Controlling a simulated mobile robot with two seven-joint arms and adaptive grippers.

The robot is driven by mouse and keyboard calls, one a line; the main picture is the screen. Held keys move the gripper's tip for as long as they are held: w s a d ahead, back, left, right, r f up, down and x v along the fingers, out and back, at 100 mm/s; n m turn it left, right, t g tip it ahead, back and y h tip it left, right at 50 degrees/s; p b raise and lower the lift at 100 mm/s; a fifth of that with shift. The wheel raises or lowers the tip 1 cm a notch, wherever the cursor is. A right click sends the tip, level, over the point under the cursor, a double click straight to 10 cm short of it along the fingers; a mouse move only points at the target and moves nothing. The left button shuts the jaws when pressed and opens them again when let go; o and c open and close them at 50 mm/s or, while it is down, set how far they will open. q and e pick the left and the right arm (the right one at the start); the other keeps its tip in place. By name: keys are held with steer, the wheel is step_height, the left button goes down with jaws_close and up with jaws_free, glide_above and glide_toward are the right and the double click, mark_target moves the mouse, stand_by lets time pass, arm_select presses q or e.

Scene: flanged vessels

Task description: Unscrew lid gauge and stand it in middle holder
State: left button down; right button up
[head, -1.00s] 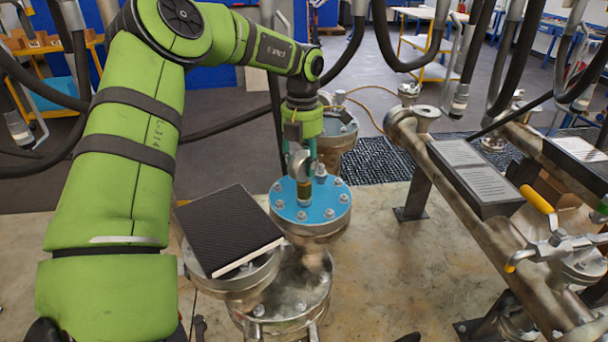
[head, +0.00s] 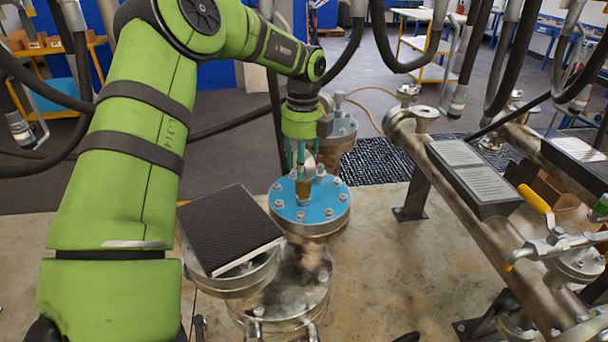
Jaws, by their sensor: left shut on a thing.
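The gauge (head: 310,166) stands upright on a brass-coloured stem (head: 303,190) at the blue bolted lid (head: 325,208) of a flanged vessel, in the middle of the head view. Its round head is partly hidden by the fingers and shows as a narrow pale shape. My left gripper (head: 301,165) points straight down from above and is shut on the gauge. I cannot tell whether the stem's thread is still engaged in the lid. I cannot make out the middle holder in this view. My right gripper is not in view.
A dark ribbed slab (head: 228,225) lies tilted on the flange left of the blue lid. Another flanged vessel (head: 340,132) stands behind. Pipes with a yellow-handled valve (head: 536,198) run along the right. Hoses hang overhead.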

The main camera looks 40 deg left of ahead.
arm_select(q)
steer(key=c, duration=0.9)
jaws_free()
steer(key=n, duration=0.7)
steer(key=shift+w+d, duration=0.15)
steer(key=shift+w, duration=0.1)
steer(key=shift+o, duration=1.3)
steer(key=shift+s+d+r, duration=0.1)
steer(key=shift+r, duration=0.05)
steer(key=shift+w+a+f, duration=0.2)
steer(key=shift+s+r, duration=0.1)
steer(key=shift+r, duration=4.05)
